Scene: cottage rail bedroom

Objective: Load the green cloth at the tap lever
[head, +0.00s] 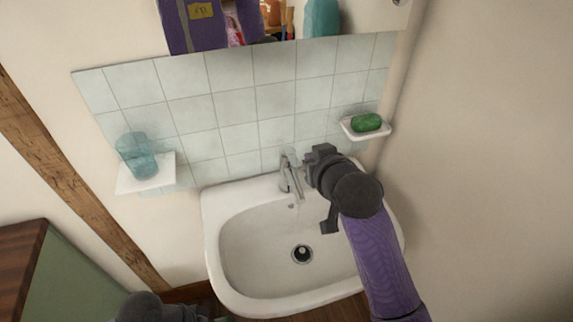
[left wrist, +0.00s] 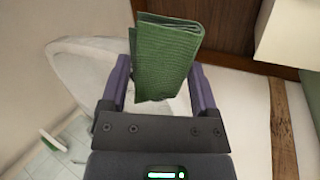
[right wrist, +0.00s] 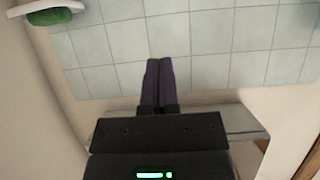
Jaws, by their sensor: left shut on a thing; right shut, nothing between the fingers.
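The green cloth (left wrist: 165,55) is folded and textured, held between the fingers of my left gripper (left wrist: 160,88) in the left wrist view. My left arm shows only as a dark part at the bottom left of the head view, and the cloth is not seen there. The chrome tap (head: 293,182) with its lever (head: 288,153) stands at the back of the white basin (head: 235,265). My right gripper (head: 308,172) is shut and empty, just right of the tap; whether it touches the lever cannot be told. Its closed fingers show in the right wrist view (right wrist: 159,80).
A soap dish (head: 352,133) with green soap (head: 367,122) is on the tiled wall at right. A glass (head: 137,157) stands on a small shelf (head: 160,180) at left. A shelf with bottles is above. A green cabinet (head: 70,280) is at lower left. The basin bowl is clear.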

